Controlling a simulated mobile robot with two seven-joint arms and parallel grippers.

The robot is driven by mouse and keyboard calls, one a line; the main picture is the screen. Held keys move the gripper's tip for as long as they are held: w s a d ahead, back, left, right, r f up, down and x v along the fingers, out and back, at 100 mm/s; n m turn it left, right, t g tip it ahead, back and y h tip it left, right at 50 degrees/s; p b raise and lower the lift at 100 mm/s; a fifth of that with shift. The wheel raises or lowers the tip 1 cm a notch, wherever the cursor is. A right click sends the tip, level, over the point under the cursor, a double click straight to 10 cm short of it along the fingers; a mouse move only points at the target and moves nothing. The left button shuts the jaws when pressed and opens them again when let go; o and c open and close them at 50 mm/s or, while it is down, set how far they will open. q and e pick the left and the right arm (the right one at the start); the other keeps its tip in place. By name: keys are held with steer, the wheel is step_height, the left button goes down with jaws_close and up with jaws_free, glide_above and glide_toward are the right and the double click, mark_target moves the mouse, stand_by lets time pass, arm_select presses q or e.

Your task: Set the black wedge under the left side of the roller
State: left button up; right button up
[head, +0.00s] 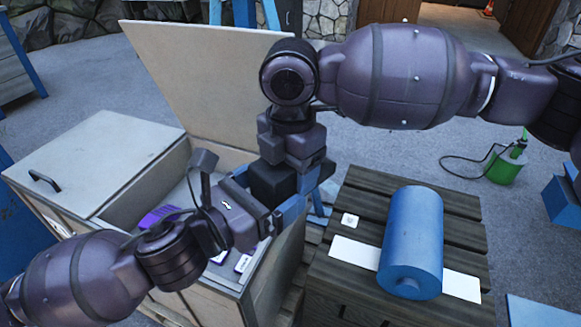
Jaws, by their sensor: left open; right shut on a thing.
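The blue roller (412,240) lies on a dark slatted wooden crate (345,272), across a white strip (355,252) that shows on both its sides. My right gripper (290,182) hangs left of the crate and is shut on a black block (268,182), which looks like the black wedge. The grippers partly hide its shape. My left gripper (284,214) is open, just below and close to the black block. I cannot tell whether it touches the block. No wedge shows against the roller's left side.
A pale cabinet (105,165) with a raised lid (190,75) stands at the left, with purple items (160,215) inside. A small white tile (350,220) lies on the crate left of the roller. A green can (505,165) with a hose stands on the ground at right.

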arm_select(q)
steer(key=s+a+f+m+g+y, duration=0.1)
steer(key=s+a+f+m+y, duration=0.3)
steer(key=a+f+m, duration=0.3)
steer(key=s+a+f+m+g+y, duration=0.1)
steer(key=s+a+f+m+y, duration=0.2)
steer(key=f+m, duration=0.9)
steer(key=s+a+f+m+y, duration=0.4)
steer(key=s+a+f+m, duration=0.4)
steer(key=f, duration=0.6)
steer(key=a+m, duration=0.2)
steer(key=shift+a+g+y, duration=0.3)
steer(key=shift+a+g, duration=0.05)
steer(key=shift+g, duration=0.05)
